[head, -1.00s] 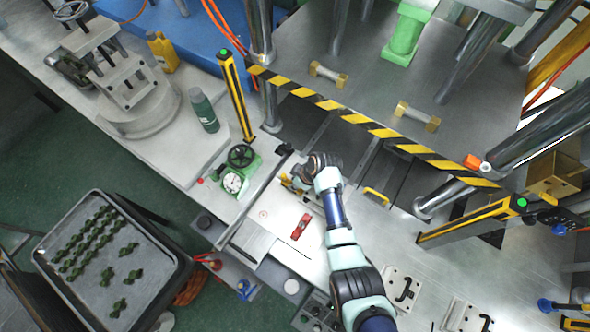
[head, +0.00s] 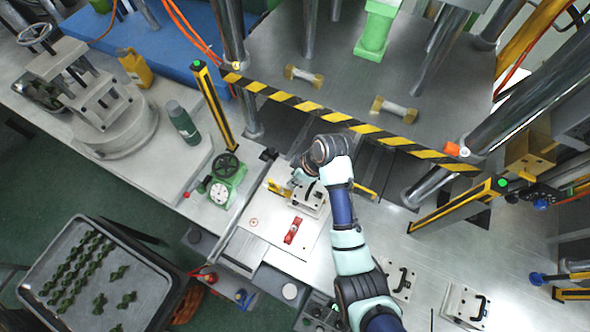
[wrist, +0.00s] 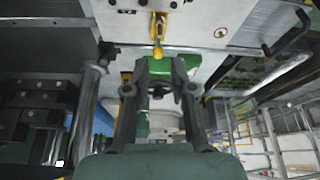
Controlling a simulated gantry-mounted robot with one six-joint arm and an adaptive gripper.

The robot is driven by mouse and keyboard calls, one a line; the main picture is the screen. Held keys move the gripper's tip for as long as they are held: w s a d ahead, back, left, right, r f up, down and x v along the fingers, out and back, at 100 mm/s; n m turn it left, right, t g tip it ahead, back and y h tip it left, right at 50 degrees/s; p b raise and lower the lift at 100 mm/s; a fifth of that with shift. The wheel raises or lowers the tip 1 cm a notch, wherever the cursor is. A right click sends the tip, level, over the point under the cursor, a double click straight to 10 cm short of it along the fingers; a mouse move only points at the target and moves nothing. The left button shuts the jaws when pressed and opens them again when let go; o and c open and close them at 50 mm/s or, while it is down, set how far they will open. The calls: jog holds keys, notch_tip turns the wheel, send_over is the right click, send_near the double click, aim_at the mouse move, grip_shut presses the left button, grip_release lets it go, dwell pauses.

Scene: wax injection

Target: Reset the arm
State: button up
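My arm reaches up from the bottom of the head view, over the metal bench, to its wrist in front of the press. My gripper (head: 300,178) is small and partly hidden by the wrist joint in the head view. In the wrist view my gripper (wrist: 160,88) shows two dark fingers spread apart, with no held object visible between them. A metal mould block with a dark handle (head: 310,197) sits on the white plate (head: 262,222), close beside and below my gripper. A red clamp-like part (head: 293,230) lies on the same plate.
The press edge with its yellow-black striped bar (head: 340,118) is just behind my wrist. Yellow posts (head: 213,105) stand at both sides. A green gauge device (head: 222,183) is to the left. More handled blocks (head: 465,305) stand at lower right. A tray of green parts (head: 95,285) is at lower left.

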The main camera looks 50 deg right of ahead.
dwell(0.4)
jog(key=w+a+r+m+t+h+p, duration=0.1)
jog(key=w+a+r+t+p, duration=0.2)
jog(key=a+r, duration=0.55)
jog(key=w+a+r+t+h+p, duration=0.1)
jog(key=w+a+r+p, duration=0.3)
jog(key=a+r, duration=0.4)
jog(key=s+a+r+m+t+p, duration=0.1)
jog(key=s+a+r+t+p, duration=0.1)
jog(key=a+r, duration=0.4)
jog(key=s+a+r+m+t+p, duration=0.1)
jog(key=a+r, duration=0.5)
jog(key=r, duration=0.6)
jog(key=shift+s+a+r+t+y+p, duration=0.2)
jog(key=shift+s+a+t+y+p, duration=0.2)
jog(key=shift+s+t+p, duration=0.35)
